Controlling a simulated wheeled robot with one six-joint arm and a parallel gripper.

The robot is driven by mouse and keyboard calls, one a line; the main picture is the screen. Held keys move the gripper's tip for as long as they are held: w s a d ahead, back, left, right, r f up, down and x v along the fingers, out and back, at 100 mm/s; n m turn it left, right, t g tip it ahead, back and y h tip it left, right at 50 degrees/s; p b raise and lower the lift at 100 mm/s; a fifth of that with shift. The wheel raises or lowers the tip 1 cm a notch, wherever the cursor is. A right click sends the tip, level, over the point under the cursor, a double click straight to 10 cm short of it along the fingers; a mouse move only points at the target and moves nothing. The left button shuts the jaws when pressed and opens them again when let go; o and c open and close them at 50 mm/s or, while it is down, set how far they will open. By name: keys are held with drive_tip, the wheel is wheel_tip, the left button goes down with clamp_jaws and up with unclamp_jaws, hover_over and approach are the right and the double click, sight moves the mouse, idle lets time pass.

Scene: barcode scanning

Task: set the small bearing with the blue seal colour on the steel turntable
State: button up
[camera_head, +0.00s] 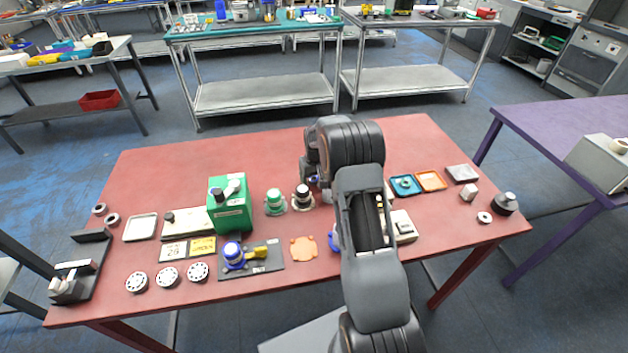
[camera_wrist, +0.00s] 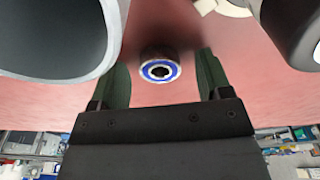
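The small bearing with the blue seal (camera_wrist: 160,68) shows in the wrist view, a dark-bored ring with a blue face on the red table. My gripper (camera_wrist: 162,76) is open, with one dark green finger on each side of the bearing. Gaps show between the fingers and the bearing, and I cannot tell how far beyond the fingertips it is. I cannot identify the steel turntable with certainty in either view.
The red table (camera_head: 240,165) holds a green box (camera_head: 230,211), two capped round stands, several pale discs, a blue tray (camera_head: 405,185) and an orange tray (camera_head: 431,180).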

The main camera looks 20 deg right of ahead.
drive_tip(key=c, duration=1.1)
